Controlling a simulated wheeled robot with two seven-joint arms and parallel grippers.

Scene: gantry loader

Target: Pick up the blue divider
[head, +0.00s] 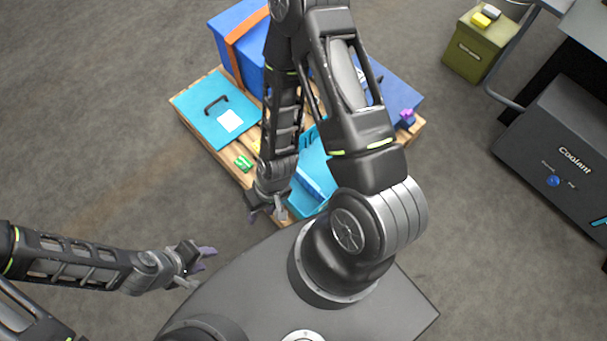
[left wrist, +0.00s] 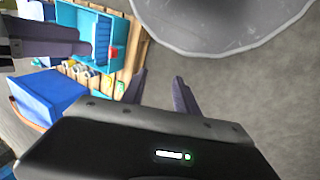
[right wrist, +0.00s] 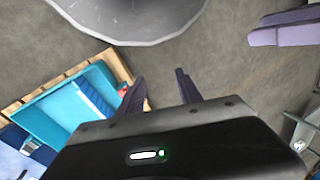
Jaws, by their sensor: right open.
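The blue divider (head: 308,188) looks like a long blue strip lying in a cyan open tray (head: 313,152) on the pallet, partly hidden by my right arm. It also shows in the right wrist view (right wrist: 95,98) and in the left wrist view (left wrist: 103,38). My right gripper (head: 267,214) is open and empty, just left of the tray's near end in the head view. My left gripper (head: 203,266) is open and empty, further left over the floor, apart from the pallet.
A wooden pallet (head: 243,176) carries the tray, a teal case (head: 205,112) with a black handle, a large blue box (head: 236,22) with an orange strap and a green item (head: 243,163). A green bin (head: 476,48) and a dark coolant unit (head: 560,140) stand right. Floor at left is clear.

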